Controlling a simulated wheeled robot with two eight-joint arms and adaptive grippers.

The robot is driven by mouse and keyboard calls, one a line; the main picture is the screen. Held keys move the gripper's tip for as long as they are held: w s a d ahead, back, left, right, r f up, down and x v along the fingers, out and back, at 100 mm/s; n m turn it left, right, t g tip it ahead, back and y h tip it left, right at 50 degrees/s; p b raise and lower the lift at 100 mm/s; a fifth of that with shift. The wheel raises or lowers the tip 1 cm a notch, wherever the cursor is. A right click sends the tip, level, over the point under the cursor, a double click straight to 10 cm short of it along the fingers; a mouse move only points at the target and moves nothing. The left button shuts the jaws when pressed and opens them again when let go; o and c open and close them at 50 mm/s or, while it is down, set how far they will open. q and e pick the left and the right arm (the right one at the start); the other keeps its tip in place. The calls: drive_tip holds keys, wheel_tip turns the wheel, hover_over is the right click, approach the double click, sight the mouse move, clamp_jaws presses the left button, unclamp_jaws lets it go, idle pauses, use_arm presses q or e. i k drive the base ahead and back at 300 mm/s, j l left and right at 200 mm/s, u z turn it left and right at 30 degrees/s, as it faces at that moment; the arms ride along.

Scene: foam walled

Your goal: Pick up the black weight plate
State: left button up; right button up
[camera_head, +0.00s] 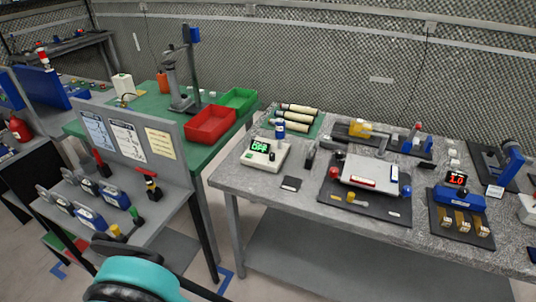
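A small flat black square piece (291,183) lies on the grey speckled table (262,207), near its front left edge. It may be the black weight plate, but it is too small to tell for sure. It lies just in front of a white scale-like device (264,155) with a lit green display, apart from it. Nothing covers the black piece. Neither of my grippers shows in the view, so their states are hidden. A teal and black rounded part of my own arm shows at the bottom edge, well away from the piece.
A dark board with a grey plate (371,171) and red and blue knobs stands right of the black piece. Further right is a blue device (459,199). Red (211,123) and green (239,99) bins stand on a green bench. A grey rack (150,205) stands left.

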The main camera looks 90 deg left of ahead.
sight(310, 156)
drive_tip(key=u, duration=2.8)
drive_tip(key=i+j+z, duration=0.3)
drive_tip(key=i+j, duration=0.35)
